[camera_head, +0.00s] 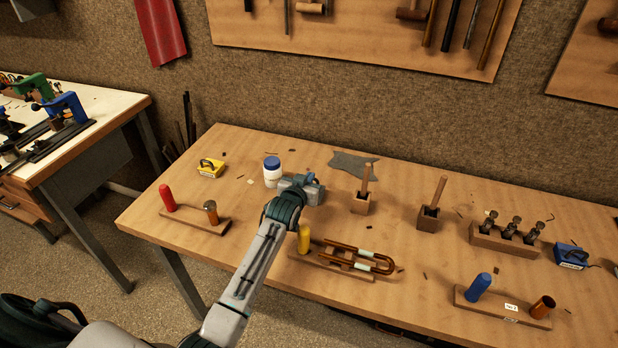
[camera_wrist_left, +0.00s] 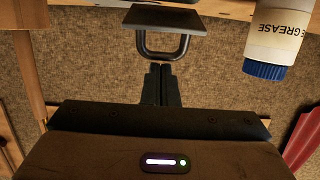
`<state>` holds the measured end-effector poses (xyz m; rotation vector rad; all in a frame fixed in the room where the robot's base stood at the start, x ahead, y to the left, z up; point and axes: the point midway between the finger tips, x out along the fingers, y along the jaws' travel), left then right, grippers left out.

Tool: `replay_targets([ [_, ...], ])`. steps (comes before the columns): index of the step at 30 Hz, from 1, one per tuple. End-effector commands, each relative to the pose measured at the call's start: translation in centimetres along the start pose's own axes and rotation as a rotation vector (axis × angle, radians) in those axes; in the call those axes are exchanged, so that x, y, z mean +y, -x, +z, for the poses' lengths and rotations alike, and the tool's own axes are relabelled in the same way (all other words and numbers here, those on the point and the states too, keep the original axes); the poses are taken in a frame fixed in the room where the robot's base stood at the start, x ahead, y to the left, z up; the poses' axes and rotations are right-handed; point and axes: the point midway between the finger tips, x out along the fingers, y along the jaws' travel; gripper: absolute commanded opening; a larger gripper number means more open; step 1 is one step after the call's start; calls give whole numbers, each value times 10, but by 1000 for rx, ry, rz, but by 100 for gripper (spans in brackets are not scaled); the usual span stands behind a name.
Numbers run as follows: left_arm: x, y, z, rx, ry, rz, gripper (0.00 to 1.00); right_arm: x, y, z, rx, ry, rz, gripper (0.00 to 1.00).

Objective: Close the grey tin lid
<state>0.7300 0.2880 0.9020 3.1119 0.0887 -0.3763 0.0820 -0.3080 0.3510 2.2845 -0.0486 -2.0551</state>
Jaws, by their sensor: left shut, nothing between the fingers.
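In the left wrist view, which is upside down, a dark grey plate with a loop handle (camera_wrist_left: 165,20) shows at the top centre; it looks like the tin lid. My left gripper (camera_wrist_left: 161,68) is shut and empty, its fingertips close to the handle. I cannot tell whether they touch it. In the head view my left gripper (camera_head: 308,187) is over the back middle of the bench, beside the white jar. The grey tin is not clearly seen there; my wrist and gripper cover that area. How far open the lid is cannot be told. My right gripper is not in view.
The white grease jar with blue cap (camera_head: 272,170) stands just left of my gripper. A wooden holder with a yellow handle (camera_head: 304,238) lies near my forearm. A grey cloth (camera_head: 354,166) lies behind.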

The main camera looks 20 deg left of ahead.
Motion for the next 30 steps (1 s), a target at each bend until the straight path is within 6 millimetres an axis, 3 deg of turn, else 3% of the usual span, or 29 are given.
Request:
replay_targets([
  [1, 0, 0, 8, -13, 1, 0, 0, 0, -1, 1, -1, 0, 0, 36],
  [19, 0, 1, 9, -16, 1, -1, 0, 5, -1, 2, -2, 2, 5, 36],
  [23, -1, 0, -3, -12, 1, -1, 0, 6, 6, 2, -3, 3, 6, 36],
  [29, -5, -5, -47, 0, 0, -3, 0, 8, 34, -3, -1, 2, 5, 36],
  [30, -5, 2, -34, -3, 0, -2, 0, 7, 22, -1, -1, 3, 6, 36],
])
